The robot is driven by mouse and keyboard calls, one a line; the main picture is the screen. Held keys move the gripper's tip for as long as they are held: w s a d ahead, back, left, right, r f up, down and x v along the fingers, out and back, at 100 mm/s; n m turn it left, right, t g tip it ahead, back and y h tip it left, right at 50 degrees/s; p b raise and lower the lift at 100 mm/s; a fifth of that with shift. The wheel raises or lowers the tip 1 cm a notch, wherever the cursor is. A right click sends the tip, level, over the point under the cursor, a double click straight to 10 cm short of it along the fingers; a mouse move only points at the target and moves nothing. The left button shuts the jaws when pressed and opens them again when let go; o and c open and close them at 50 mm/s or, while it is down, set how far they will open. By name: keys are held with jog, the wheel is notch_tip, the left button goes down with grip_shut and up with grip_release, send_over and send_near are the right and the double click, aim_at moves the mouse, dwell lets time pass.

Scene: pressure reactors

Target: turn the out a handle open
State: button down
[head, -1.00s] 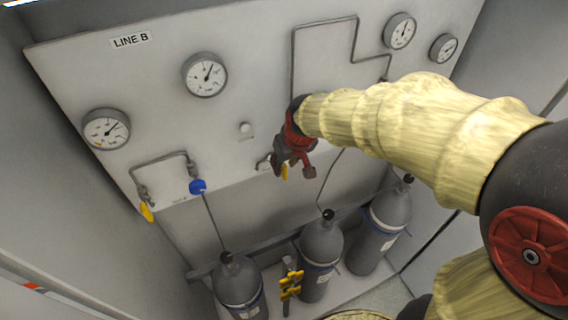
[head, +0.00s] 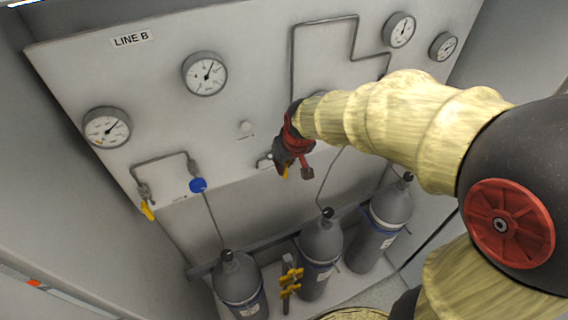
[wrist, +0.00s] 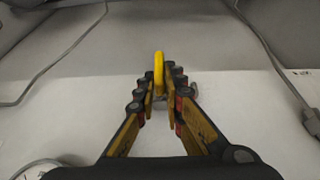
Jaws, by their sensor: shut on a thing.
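A yellow lever handle (wrist: 159,70) stands between the two fingers of my gripper (wrist: 160,92) in the wrist view, with a grey valve fitting behind it. My gripper is shut on this handle. In the head view my gripper (head: 285,165) is at the lower middle of the white panel, below the bent pipe. Only a small yellow piece of the held handle (head: 285,174) shows there; the gripper hides most of the valve. I cannot read a label that names this handle.
The panel (head: 262,75), marked LINE B, carries several round gauges (head: 205,74). Another yellow handle (head: 147,210) and a blue knob (head: 198,185) sit at left. Gas cylinders (head: 320,250) and a stand with yellow handles (head: 290,280) are below.

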jog(key=shift+a+f+h+b, duration=0.1)
jog(key=shift+h+b, duration=0.2)
jog(key=shift+b, duration=0.25)
jog(key=n+t+h+b, duration=0.1)
jog(key=h+b, duration=0.3)
jog(key=b, duration=0.4)
jog(key=a+f+n+t+h+b, duration=0.1)
jog(key=t+h+b, duration=0.3)
jog(key=b, duration=0.5)
jog(key=a+f+n+t+h+b, duration=0.1)
jog(key=n+t+h+b, duration=0.1)
jog(key=h+b, duration=0.4)
jog(key=shift+s+f+t+b, duration=0.2)
jog(key=shift+s+t+b, duration=0.15)
jog(key=shift+b, duration=0.9)
jog(key=shift+n+h, duration=0.3)
jog(key=c, duration=2)
grip_release()
jog(key=shift+o, duration=0.5)
jog(key=shift+s+a, duration=0.1)
jog(key=v, duration=1.2)
